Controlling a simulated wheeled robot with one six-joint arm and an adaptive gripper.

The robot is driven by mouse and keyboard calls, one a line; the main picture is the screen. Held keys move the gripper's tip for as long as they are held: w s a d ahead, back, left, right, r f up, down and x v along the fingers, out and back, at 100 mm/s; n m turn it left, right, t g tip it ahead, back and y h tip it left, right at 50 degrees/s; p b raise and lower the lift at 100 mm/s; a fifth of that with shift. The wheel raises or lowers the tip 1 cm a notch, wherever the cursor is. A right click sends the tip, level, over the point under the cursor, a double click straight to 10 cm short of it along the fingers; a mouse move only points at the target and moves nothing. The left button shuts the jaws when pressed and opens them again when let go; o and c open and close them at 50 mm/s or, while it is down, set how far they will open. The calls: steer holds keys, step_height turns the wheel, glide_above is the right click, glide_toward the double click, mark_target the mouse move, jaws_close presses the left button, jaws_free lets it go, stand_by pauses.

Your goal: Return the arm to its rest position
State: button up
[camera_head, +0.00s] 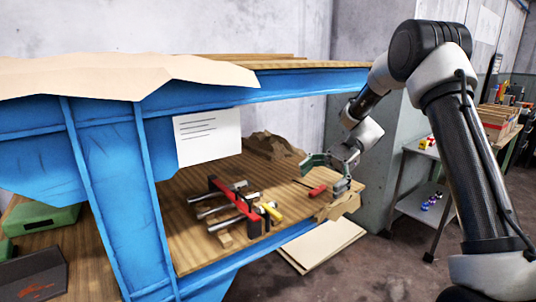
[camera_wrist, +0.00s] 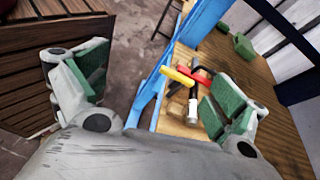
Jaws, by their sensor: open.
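My arm reaches in from the right side of the head view. It bends down over the lower wooden shelf (camera_head: 190,252) of the blue bench (camera_head: 90,140). My gripper (camera_head: 326,172) is near the right end of this shelf, with its green-padded fingers spread apart and nothing between them. In the wrist view my gripper (camera_wrist: 155,92) also shows open, with one finger at the left and one at the right. From these views I cannot tell whether its fingers touch the shelf or anything on it.
A red and black holder (camera_head: 235,200) with metal bars and a yellow-handled tool (camera_head: 270,211) lie left of my gripper. A small red piece (camera_head: 317,190) is close by. The bench's upper top (camera_head: 300,65) is above. A side shelf (camera_head: 415,205) stands at the right.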

steer(key=s+d+r+n+t+h, duration=0.4)
steer(key=s+d+t+h, duration=0.1)
steer(key=s+d, duration=0.5)
steer(key=s+d+r+n+t+h, duration=0.4)
steer(key=s+d, duration=0.6)
steer(key=s, duration=0.5)
steer(key=r+t+h, duration=0.1)
steer(key=t+h, duration=0.1)
steer(key=t, duration=0.1)
steer(key=shift+d+n, duration=0.3)
steer(key=shift+n, duration=0.1)
steer(key=shift+c, duration=0.4)
